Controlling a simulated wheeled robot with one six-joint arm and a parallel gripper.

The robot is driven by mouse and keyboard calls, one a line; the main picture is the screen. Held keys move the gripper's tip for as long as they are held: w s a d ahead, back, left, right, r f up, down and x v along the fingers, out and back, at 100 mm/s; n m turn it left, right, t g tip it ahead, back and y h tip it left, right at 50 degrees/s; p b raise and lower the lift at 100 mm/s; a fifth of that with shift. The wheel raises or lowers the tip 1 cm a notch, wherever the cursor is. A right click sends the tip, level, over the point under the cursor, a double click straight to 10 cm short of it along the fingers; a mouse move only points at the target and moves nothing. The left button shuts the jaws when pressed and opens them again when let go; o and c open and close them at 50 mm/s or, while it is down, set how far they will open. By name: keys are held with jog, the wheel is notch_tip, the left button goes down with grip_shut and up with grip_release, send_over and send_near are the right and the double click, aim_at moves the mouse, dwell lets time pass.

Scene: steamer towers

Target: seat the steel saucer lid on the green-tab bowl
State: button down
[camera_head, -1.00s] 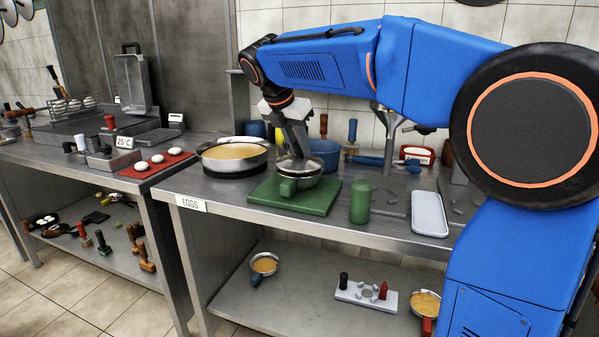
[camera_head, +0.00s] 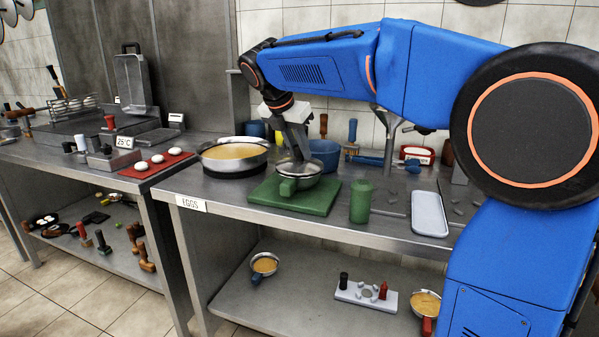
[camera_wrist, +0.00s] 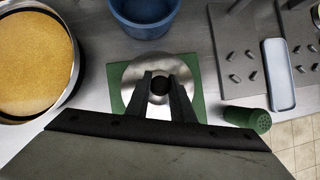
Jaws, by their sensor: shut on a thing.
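The steel saucer lid (camera_wrist: 133,74) is a round metal disc with a dark knob (camera_wrist: 160,84) at its middle. My gripper (camera_wrist: 160,86) is shut on the knob. In the head view my gripper (camera_head: 302,156) reaches down onto the lid.
A pan of yellow mixture (camera_head: 233,156) stands left of the board. A blue bowl (camera_head: 324,152) is close behind, and a green shaker (camera_head: 361,202) stands to the right. A pale blue tray (camera_head: 429,213) lies farther right. A steel funnel stand and tools are behind.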

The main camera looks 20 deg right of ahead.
jog(key=shift+f, duration=0.3)
dwell(0.4)
jog(key=c, duration=1.5)
grip_release()
jog(key=shift+o, duration=0.2)
jog(key=v, duration=1.7)
jog(key=shift+r, duration=0.2)
